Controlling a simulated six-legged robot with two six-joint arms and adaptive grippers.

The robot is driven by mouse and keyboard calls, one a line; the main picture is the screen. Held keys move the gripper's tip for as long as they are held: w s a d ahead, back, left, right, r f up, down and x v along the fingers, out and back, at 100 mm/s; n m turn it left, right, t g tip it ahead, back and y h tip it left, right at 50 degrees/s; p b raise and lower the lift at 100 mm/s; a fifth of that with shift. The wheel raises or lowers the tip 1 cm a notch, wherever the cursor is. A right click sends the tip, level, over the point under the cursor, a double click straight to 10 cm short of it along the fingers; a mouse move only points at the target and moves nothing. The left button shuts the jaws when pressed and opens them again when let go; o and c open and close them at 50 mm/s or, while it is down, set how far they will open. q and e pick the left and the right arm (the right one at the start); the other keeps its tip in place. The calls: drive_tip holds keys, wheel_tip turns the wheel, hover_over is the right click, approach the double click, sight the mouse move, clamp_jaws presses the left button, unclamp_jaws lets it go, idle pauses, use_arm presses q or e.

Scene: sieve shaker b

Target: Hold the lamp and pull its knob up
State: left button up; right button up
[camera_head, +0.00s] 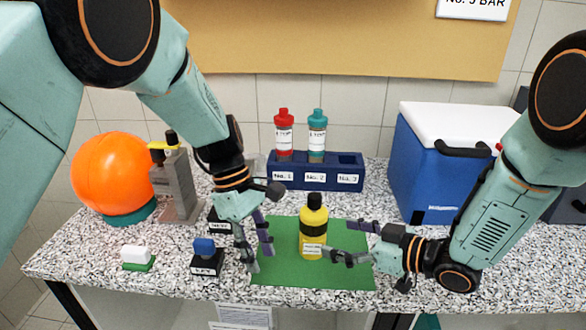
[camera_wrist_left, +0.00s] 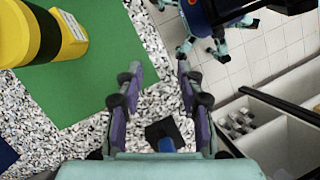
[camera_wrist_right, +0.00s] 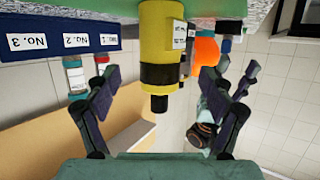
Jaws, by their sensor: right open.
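A yellow cylinder with a black collar and black top (camera_head: 313,240), which I take as the lamp, stands upright on a green mat (camera_head: 280,275). It is at the upper left in the left wrist view (camera_wrist_left: 72,40) and upside down in the right wrist view (camera_wrist_right: 160,30). Its black top (camera_head: 314,201) is the likely knob. My right gripper (camera_head: 342,241) is open at its right side, with fingers apart on either side of it in the right wrist view (camera_wrist_right: 160,85). I cannot tell if they touch. My left gripper (camera_head: 259,258) is open and empty, left of the lamp.
A blue-topped dark block (camera_head: 205,258) and a white-topped green block (camera_head: 138,257) lie at the left front. Behind are a grey device (camera_head: 176,185), an orange ball (camera_head: 112,172), a blue rack (camera_head: 316,176) with two bottles, and a blue cooler (camera_head: 425,175).

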sight(324, 233)
drive_tip(key=shift+w+d+f, duration=0.1)
drive_tip(key=shift+w+d, duration=0.05)
drive_tip(key=shift+s+a+r, duration=0.2)
drive_tip(key=shift+s+a, duration=0.05)
drive_tip(key=shift+s, duration=0.05)
drive_tip(key=shift+w, duration=0.1)
drive_tip(key=shift+w+a+f, duration=0.15)
drive_tip(key=shift+w+f, duration=0.05)
drive_tip(key=shift+f, duration=0.05)
drive_tip(key=x, duration=0.6)
drive_tip(key=shift+a, duration=0.25)
drive_tip(key=shift+w+a+f, duration=0.15)
drive_tip(key=shift+w+f, duration=0.05)
drive_tip(key=shift+w, duration=0.2)
use_arm(q)
drive_tip(key=w+d+r+n+t, duration=0.1)
drive_tip(key=w+d+r+n, duration=0.1)
drive_tip(key=r, duration=0.6)
drive_tip(key=w+d+r+n+t, duration=0.2)
drive_tip(key=w+d+r+n, duration=0.1)
drive_tip(key=w+r, duration=0.4)
drive_tip(key=shift+w+d+r+n+h, duration=0.15)
drive_tip(key=shift+d+r+n+h, duration=0.2)
drive_tip(key=shift+d, duration=0.3)
